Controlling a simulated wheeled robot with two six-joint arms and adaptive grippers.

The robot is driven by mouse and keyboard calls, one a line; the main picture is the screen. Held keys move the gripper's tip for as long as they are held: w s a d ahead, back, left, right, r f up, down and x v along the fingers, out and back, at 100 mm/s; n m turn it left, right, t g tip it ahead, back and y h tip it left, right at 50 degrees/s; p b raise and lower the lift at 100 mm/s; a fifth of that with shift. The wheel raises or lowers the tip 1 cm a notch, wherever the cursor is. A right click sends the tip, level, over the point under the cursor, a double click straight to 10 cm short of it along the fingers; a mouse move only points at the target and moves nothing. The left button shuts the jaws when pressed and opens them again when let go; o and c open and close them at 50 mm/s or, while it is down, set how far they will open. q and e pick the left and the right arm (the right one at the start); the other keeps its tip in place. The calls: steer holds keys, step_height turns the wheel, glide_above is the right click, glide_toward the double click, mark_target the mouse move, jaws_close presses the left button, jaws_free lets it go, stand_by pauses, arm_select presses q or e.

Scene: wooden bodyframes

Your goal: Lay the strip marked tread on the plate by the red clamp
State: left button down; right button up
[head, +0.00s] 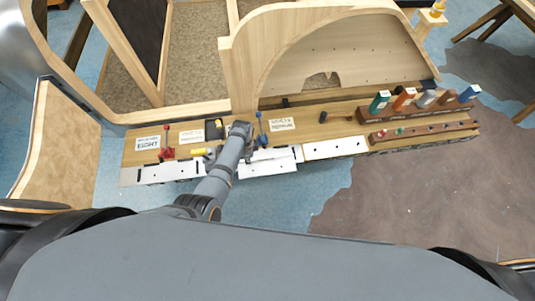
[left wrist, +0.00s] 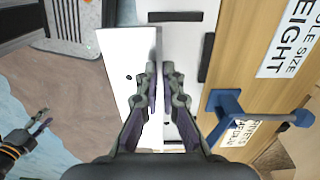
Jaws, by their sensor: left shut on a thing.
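My left gripper (head: 252,156) is shut on the edge of a white strip (left wrist: 127,82), also seen in the head view (head: 266,171). The strip has dark holes and is held close over the bench's front edge, by the blue clamp (left wrist: 228,104). No tread marking is readable on it. The red clamp (head: 167,145) stands on the left part of the bench. A white plate (head: 165,173) lies along the front edge beside it. My right gripper (left wrist: 45,117) shows small in the left wrist view, fingers apart and empty; it is out of the head view.
The wooden bench (head: 330,131) carries label cards, a black square block (head: 214,129) and a yellow-handled item (head: 198,151). Another white plate (head: 335,148) lies to the right. A rack (head: 415,108) of coloured tools stands at the right. A tall wooden frame rises behind.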

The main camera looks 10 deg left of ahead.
arm_select(q)
steer(key=shift+r, duration=0.1)
step_height(320, 180, up, 3)
steer(key=p, duration=0.3)
steer(key=shift+r+p, duration=0.8)
steer(key=shift+r, duration=0.1)
